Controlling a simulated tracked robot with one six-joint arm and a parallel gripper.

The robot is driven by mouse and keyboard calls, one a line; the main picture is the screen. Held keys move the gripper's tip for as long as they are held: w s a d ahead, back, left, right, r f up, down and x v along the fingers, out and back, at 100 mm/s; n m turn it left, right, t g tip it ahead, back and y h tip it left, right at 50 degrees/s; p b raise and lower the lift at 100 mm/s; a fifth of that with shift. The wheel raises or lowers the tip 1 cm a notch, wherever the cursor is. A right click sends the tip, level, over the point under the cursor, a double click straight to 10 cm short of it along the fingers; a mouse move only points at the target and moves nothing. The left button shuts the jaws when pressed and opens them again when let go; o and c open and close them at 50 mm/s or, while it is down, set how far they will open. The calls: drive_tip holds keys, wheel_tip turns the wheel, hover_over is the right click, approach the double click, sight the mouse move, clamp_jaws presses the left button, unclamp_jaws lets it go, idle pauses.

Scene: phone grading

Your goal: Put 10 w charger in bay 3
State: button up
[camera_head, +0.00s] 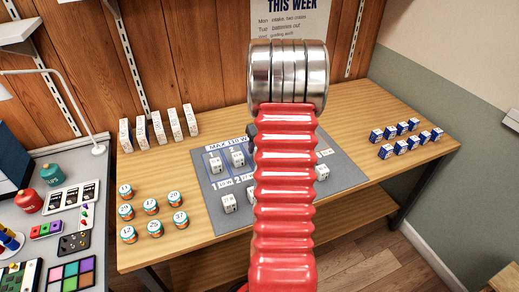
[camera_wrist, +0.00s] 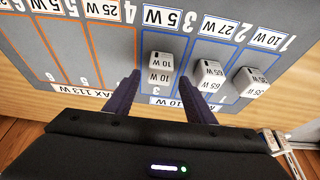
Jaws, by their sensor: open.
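In the wrist view, a small white charger marked 10 W (camera_wrist: 160,66) stands upright on the grey mat (camera_wrist: 115,65), inside a blue-outlined bay marked 3. My gripper (camera_wrist: 161,78) is open. Its two dark fingertips lie on either side of this charger, with visible gaps; their height relative to it is hard to tell. A charger marked 65 W (camera_wrist: 208,76) and another white charger (camera_wrist: 250,83) stand in the bays to the right. In the head view my arm covers the gripper and much of the mat (camera_head: 214,216).
The 65 W charger stands close to the right finger. Orange-outlined bays to the left look empty. In the head view, numbered tins (camera_head: 151,206) stand left of the mat, white boxes (camera_head: 158,127) behind them, and small blue-and-white boxes (camera_head: 400,147) at right.

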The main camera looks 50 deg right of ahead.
drive_tip(key=v, duration=0.8)
drive_tip(key=shift+s+r, duration=0.15)
drive_tip(key=shift+r, duration=0.15)
drive_tip(key=shift+a, duration=0.1)
drive_tip(key=w+a+r+n, duration=0.1)
drive_tip(key=a+r, duration=0.3)
drive_tip(key=a, duration=0.4)
drive_tip(key=w+a+r+n+t, duration=0.15)
drive_tip(key=a+r, duration=0.25)
drive_tip(key=a, duration=0.5)
drive_tip(key=w+a+r+n+g, duration=0.1)
drive_tip(key=a+r, duration=0.2)
drive_tip(key=a, duration=0.5)
drive_tip(key=s+a+r+n, duration=0.1)
drive_tip(key=s+a, duration=0.3)
drive_tip(key=a, duration=0.3)
drive_tip(key=s+a+r+t+y, duration=0.1)
drive_tip(key=s+a, duration=0.4)
drive_tip(key=a, duration=0.2)
drive_tip(key=s+a+r+n+y, duration=0.1)
drive_tip(key=s+a, duration=0.3)
drive_tip(key=a, duration=0.4)
drive_tip(key=shift+s+n, duration=0.15)
drive_tip(key=shift+n, duration=0.2)
